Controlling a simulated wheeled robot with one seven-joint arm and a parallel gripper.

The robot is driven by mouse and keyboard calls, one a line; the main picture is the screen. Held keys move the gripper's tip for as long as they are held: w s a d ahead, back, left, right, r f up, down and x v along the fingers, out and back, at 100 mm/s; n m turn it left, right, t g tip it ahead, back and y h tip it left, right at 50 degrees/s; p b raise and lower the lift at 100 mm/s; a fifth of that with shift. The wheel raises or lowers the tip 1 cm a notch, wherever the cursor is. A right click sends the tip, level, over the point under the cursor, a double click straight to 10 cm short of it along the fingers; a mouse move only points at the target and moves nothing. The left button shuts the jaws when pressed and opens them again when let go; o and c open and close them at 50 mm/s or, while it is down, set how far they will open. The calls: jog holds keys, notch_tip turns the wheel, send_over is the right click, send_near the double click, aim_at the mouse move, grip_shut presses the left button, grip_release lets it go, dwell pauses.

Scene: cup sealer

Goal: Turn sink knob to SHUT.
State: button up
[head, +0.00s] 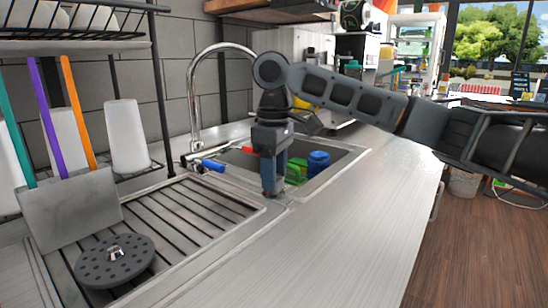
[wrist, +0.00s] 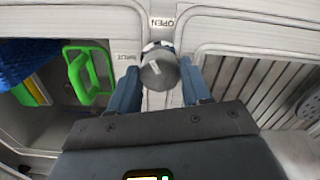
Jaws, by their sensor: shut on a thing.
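The sink knob (wrist: 159,72) is a round grey cap with a short white mark, seen in the wrist view between the two blue fingers of my gripper (wrist: 160,84). My gripper is shut on it. An "OPEN" label (wrist: 162,22) lies straight beyond the knob, and a "SHUT" label (wrist: 125,57) lies to its left. I cannot tell exactly which label the mark points to. In the head view my gripper (head: 271,185) points down at the divider between sink and drainboard; the knob is hidden there.
The sink basin (head: 330,172) holds a green item (head: 297,170) and a blue item (head: 318,162). A curved tap (head: 192,95) with a blue handle (head: 212,165) stands behind. The ribbed drainboard (head: 190,215) is left, with a black strainer disc (head: 95,270). The counter (head: 340,235) at right is clear.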

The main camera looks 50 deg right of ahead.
jog(key=n+p, duration=0.4)
jog(key=n, duration=0.2)
jog(key=shift+r, duration=0.15)
jog(key=n+p, duration=0.2)
jog(key=n, duration=0.4)
jog(key=shift+w+n+p, duration=0.1)
jog(key=shift+n+p, duration=0.2)
jog(key=shift+n, duration=0.1)
jog(key=o, duration=1.1)
jog(key=shift+c, duration=0.2)
notch_tip(320, 180, up, 8)
jog(key=shift+f+p, duration=0.25)
jog(key=shift+p, duration=0.1)
